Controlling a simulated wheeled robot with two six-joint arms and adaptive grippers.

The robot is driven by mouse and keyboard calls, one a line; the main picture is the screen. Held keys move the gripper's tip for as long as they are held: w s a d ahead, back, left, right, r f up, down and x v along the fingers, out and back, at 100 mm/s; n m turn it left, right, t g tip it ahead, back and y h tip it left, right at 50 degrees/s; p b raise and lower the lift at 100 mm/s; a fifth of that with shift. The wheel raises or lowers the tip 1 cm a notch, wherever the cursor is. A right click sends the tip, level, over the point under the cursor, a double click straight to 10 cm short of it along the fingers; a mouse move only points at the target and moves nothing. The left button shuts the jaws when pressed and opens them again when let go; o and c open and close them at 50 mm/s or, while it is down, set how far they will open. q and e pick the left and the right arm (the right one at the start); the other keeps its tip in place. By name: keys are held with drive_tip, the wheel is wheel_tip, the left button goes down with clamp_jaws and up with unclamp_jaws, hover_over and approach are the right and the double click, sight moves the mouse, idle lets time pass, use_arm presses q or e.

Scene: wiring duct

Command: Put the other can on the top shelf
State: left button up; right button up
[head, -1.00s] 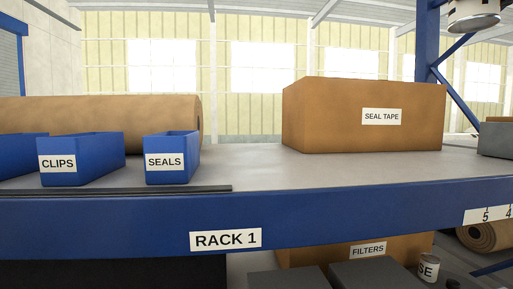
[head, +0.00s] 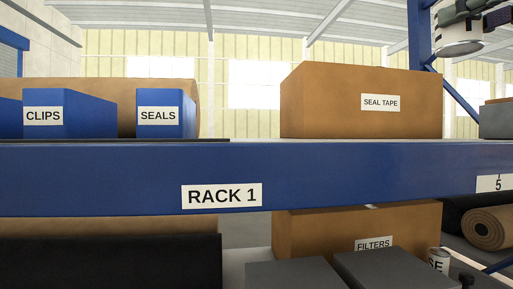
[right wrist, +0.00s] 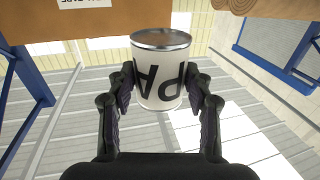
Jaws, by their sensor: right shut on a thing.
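A white can (head: 460,40) with dark lettering hangs in the air at the top right of the head view, above the level of the rack's upper shelf (head: 240,165). My right gripper (head: 468,8) is shut on it, partly cut off by the picture's edge. In the right wrist view the can (right wrist: 160,88) sits between the two fingers, its lettering upside down. My left gripper is not in view.
On the upper shelf stand a SEAL TAPE box (head: 340,105), SEALS (head: 185,115) and CLIPS (head: 85,115) bins, a brown roll (head: 150,90) and a grey bin (head: 497,121). A gap shows between SEALS and SEAL TAPE. A blue upright (head: 420,35) rises behind the can.

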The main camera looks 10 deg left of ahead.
drive_tip(key=shift+s+d+r, duration=0.15)
drive_tip(key=shift+s+d, duration=0.05)
drive_tip(key=shift+s, duration=0.1)
drive_tip(key=shift+w+a, duration=0.15)
drive_tip(key=shift+w, duration=0.15)
drive_tip(key=w+a+f+p, duration=0.1)
drive_tip(key=w+a+f, duration=0.1)
drive_tip(key=w+f, duration=0.1)
drive_tip(key=w+a+f+p, duration=0.2)
drive_tip(key=w, duration=0.2)
drive_tip(key=w+a+f+p, duration=0.2)
drive_tip(key=w+f, duration=0.1)
drive_tip(key=w, duration=0.1)
drive_tip(key=shift+w+a+f, duration=0.1)
drive_tip(key=shift+w+f, duration=0.05)
drive_tip(key=shift+f, duration=0.2)
drive_tip(key=shift+w+f, duration=0.1)
drive_tip(key=shift+f, duration=0.25)
drive_tip(key=shift+w+a+f, duration=0.15)
drive_tip(key=shift+f, duration=0.05)
wheel_tip(320, 180, down, 2)
drive_tip(key=shift+w+a+f+p, duration=0.1)
drive_tip(key=shift+a+p, duration=0.05)
drive_tip(key=shift+p, duration=0.65)
drive_tip(key=shift+f, duration=0.65)
drive_tip(key=o, duration=1.4)
drive_tip(key=shift+f, duration=0.1)
